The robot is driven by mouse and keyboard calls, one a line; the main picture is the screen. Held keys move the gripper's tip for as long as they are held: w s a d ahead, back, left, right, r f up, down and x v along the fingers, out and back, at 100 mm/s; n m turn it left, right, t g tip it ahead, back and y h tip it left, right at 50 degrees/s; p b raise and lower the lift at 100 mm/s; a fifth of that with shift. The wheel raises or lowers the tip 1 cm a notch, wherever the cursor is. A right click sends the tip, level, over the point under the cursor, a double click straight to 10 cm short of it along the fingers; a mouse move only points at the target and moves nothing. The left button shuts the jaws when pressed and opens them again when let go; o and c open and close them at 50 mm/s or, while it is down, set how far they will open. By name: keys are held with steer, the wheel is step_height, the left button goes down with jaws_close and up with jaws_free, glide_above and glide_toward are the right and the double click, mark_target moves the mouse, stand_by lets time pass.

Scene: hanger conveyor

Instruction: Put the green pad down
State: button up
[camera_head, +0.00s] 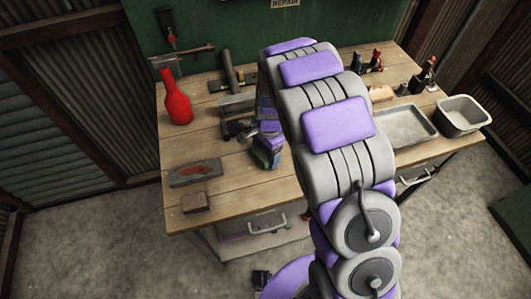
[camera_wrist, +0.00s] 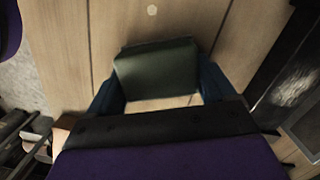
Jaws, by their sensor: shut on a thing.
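The green pad (camera_wrist: 155,70) is a dark green block between the two blue fingers of my gripper (camera_wrist: 158,82) in the wrist view. My gripper is shut on it. In the head view my gripper (camera_head: 268,156) is low over the wooden workbench (camera_head: 232,200), left of my arm, and a small dark green part of the pad (camera_head: 262,158) shows there. Bench planks show beyond the pad in the wrist view. I cannot tell whether the pad touches the bench top.
A red bottle (camera_head: 175,97) stands at the back left. A tray with a reddish-brown strip (camera_head: 195,172) and a brown block (camera_head: 195,203) lie at the front left. A vise (camera_head: 238,104) stands behind my gripper. A metal tray (camera_head: 405,126) and grey bin (camera_head: 461,117) are right.

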steer(key=o, duration=1.2)
step_height(320, 180, up, 11)
steer(key=d+p, duration=0.1)
steer(key=p, duration=0.1)
steer(key=s+d+r+n, duration=0.2)
steer(key=s+d+r, duration=0.2)
steer(key=r, duration=0.2)
steer(key=s+d+r+n, duration=0.2)
steer(key=s, duration=0.7)
steer(key=s+d+r+n, duration=0.2)
steer(key=s+d+n, duration=0.1)
steer(key=s, duration=0.7)
steer(key=s+d+r+n+h, duration=0.1)
steer(key=s+d+r+n, duration=0.1)
steer(key=s, duration=0.8)
steer(key=shift+d+r+n+g, duration=0.4)
steer(key=shift+d+n, duration=0.2)
steer(key=shift+d, duration=0.15)
